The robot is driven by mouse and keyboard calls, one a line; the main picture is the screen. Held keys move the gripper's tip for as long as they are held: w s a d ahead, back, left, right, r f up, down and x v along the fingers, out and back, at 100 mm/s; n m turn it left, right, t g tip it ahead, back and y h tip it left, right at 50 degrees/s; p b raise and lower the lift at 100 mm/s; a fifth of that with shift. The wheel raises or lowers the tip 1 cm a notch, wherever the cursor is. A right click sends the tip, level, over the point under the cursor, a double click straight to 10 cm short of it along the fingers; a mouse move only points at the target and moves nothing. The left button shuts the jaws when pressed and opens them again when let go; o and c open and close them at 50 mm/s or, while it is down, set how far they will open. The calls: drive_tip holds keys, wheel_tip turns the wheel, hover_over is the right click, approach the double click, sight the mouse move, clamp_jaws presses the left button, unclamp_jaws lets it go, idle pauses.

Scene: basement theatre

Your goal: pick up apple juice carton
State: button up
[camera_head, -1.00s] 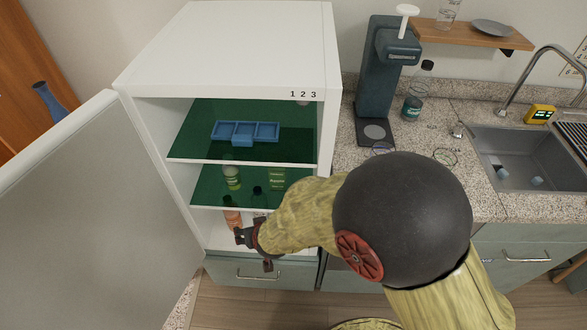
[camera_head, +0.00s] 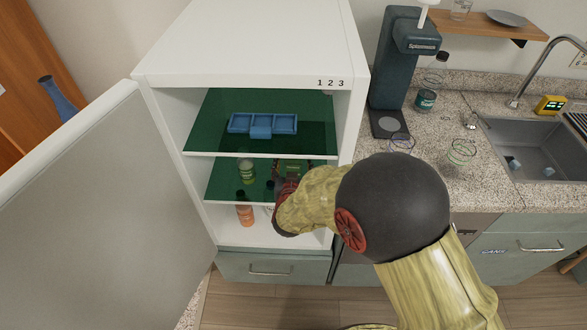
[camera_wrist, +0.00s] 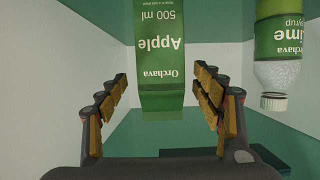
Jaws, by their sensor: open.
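The apple juice carton (camera_wrist: 160,60) is green with a white "Orchava Apple 500 ml" label, and it appears upside down in the wrist view. In the head view the carton (camera_head: 293,168) stands on the middle green shelf of the open fridge, partly hidden by my gripper (camera_head: 292,164). In the wrist view my gripper (camera_wrist: 160,77) is open, with one finger on each side of the carton. White gaps show between carton and fingers. Whether the carton lies fully between the fingertips is hard to tell.
A green lime syrup bottle (camera_wrist: 280,45) stands beside the carton, also seen in the head view (camera_head: 247,170). A blue tray (camera_head: 263,132) sits on the shelf above. An orange bottle (camera_head: 244,214) stands below. The open fridge door (camera_head: 100,220) is at the left.

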drive_tip(key=b+x, duration=0.1)
drive_tip(key=x, duration=0.2)
drive_tip(key=shift+w+a+f, duration=0.1)
drive_tip(key=shift+w, duration=0.15)
drive_tip(key=shift+c, duration=1.1)
drive_tip(key=c, duration=1.4)
drive_tip(key=shift+c, duration=0.3)
